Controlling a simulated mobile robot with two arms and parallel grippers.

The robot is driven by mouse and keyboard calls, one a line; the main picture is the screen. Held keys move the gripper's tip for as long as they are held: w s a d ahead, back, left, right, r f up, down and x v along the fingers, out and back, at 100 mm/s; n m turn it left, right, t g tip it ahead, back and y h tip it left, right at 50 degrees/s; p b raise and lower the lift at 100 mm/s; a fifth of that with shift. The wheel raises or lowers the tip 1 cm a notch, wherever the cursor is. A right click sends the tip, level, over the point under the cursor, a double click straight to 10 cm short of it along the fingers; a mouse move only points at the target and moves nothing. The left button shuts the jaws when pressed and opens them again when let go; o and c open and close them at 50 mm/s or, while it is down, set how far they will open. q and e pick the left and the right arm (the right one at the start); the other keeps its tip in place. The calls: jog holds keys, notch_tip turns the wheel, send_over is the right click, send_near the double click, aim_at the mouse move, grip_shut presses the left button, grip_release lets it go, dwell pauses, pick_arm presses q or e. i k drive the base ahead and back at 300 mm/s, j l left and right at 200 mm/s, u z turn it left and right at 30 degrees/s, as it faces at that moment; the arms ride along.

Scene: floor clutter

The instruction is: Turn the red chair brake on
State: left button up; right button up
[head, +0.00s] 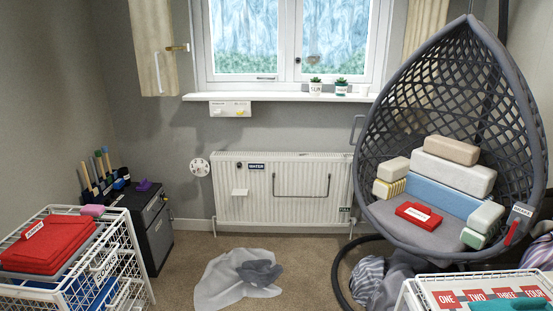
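The grey hanging chair (400,120), an egg-shaped woven shell, is at the right. On its lower right edge is a small grey plate with a dark label (521,211), too small to read surely. A red lever (511,234) slants down and left from the plate. I cannot tell from its angle whether the brake is on or off. Neither of my grippers shows in the head view.
Cushion-like blocks (450,173) and a red labelled item (419,215) sit in the chair. A white wire basket (470,285) stands in front of it. Grey cloths (240,280) lie on the floor. Another wire basket (105,262) stands left; a radiator (285,187) is behind.

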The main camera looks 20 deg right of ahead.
aim_at(517, 220)
jog(key=i+z, duration=0.25)
jog(key=z, duration=0.25)
jog(key=i+j+z, duration=0.1)
jog(key=i+z, duration=0.15)
jog(key=z, duration=0.2)
jog(key=i+j+z, duration=0.2)
jog(key=z, duration=0.3)
jog(key=i+j+z, duration=0.2)
jog(key=z, duration=0.3)
jog(key=i+j+z, duration=0.15)
jog(key=j+z, duration=0.3)
